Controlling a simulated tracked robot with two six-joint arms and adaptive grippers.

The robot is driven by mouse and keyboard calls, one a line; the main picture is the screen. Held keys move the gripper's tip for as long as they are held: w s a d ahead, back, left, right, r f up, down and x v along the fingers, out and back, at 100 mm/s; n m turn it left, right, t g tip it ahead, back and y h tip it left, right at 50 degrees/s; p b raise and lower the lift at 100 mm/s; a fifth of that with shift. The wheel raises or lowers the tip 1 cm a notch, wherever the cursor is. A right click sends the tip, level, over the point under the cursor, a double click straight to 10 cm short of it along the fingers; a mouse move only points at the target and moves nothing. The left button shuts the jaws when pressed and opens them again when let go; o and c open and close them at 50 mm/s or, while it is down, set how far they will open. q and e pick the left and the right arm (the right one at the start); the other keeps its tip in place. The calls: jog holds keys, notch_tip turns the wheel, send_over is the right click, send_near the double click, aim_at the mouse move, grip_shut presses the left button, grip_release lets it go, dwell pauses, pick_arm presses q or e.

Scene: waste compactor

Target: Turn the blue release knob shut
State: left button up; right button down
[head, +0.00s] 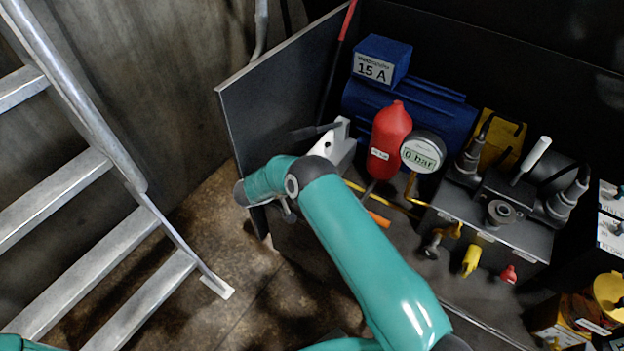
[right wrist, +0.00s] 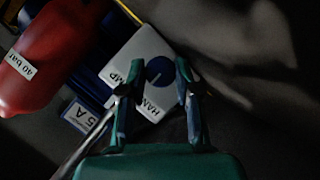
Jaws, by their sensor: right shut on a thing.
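The blue release knob (right wrist: 160,72) is a round dark blue disc with a pale line, on the pale hand pump block (right wrist: 137,58) in the right wrist view. My right gripper (right wrist: 156,80) has one finger on each side of the knob and is shut on it. In the head view the pump block (head: 338,145) shows beside the upright panel, partly behind my right arm. The knob and right fingertips cannot be made out there. My left gripper is not in view.
A red bottle (head: 390,140) and a gauge reading 0 bar (head: 423,151) stand close to the right of the pump. A dark upright panel (head: 275,100) is to its left. A dark valve block (head: 490,210) stands further right, and a metal ladder (head: 80,170) at left.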

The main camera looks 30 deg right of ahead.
jog(key=shift+w+a+r, duration=0.15)
jog(key=shift+w+a, duration=0.05)
jog(key=shift+w, duration=0.15)
jog(key=c, duration=1.1)
grip_release()
jog(key=shift+s, duration=0.1)
jog(key=v, duration=1.2)
